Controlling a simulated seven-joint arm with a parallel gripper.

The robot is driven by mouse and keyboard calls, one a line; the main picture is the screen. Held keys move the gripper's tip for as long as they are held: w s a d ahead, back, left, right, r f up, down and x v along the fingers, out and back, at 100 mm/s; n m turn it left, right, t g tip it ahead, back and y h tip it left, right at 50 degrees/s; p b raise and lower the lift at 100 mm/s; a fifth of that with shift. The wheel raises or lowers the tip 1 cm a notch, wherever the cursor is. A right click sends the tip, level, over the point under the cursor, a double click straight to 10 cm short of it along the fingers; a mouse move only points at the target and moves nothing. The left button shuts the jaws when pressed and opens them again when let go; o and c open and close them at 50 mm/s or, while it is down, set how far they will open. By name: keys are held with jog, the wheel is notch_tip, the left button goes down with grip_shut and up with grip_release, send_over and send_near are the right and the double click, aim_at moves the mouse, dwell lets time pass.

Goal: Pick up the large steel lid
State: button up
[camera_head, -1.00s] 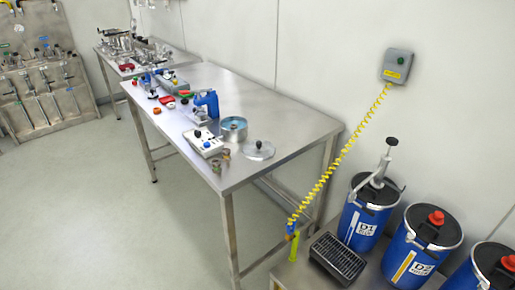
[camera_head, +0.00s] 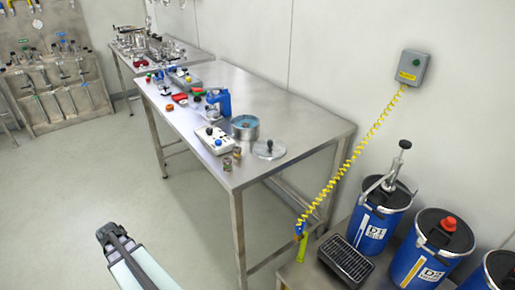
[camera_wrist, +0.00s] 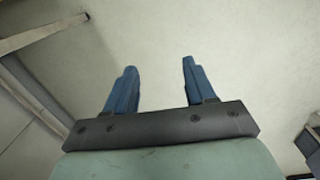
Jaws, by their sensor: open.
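The large steel lid (camera_head: 269,151) lies flat on the steel table (camera_head: 290,105), near its front right part. It is a round, shiny disc with a small dark knob on top. It lies to the right of a steel pot (camera_head: 245,127) with something blue inside, apart from it. My gripper shows in the wrist view (camera_wrist: 158,80) with two blue fingers apart and nothing between them, over pale floor. In the head view my arm is at the bottom left, well in front of the table and away from the lid. The lid is not in the wrist view.
A white control box (camera_head: 214,140), small jars (camera_head: 232,158) and a blue device (camera_head: 219,101) stand left of the lid. Blue drums (camera_head: 372,218), a black grille (camera_head: 346,260) and a yellow coiled cord (camera_head: 352,155) are on the right. The table's right part is clear.

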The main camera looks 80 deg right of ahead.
jog(key=d+r+m+t+h, duration=0.1)
jog(key=d+r+m, duration=0.1)
jog(key=d+r, duration=0.7)
jog(key=s+d+r+m+h, duration=0.1)
jog(key=s+d+r+m, duration=0.1)
jog(key=s+d+r, duration=0.45)
jog(key=s+d+r+m+t+h, duration=0.1)
jog(key=s+d+r+m+h, duration=0.15)
jog(key=d+r, duration=0.75)
jog(key=s+d+r+m, duration=0.2)
jog(key=s+d+r, duration=0.3)
jog(key=d+r, duration=0.3)
jog(key=s+d+r+m+g+h, duration=0.1)
jog(key=s+d+r, duration=0.2)
jog(key=s+r, duration=0.3)
jog(key=s+d+r+m, duration=0.2)
jog(key=s+r, duration=0.2)
jog(key=s, duration=0.4)
jog(key=m+g+y, duration=0.1)
jog(key=g+y, duration=0.1)
send_over(270, 141)
jog(key=a, duration=0.3)
jog(key=shift+h, duration=0.25)
jog(key=f, duration=0.5)
jog(key=shift+w+d, duration=0.25)
jog(key=shift+w+x, duration=0.15)
jog(key=shift+x, duration=1.2)
jog(key=shift+w+x, duration=0.1)
jog(key=shift+x, duration=1.25)
jog(key=shift+c, duration=0.2)
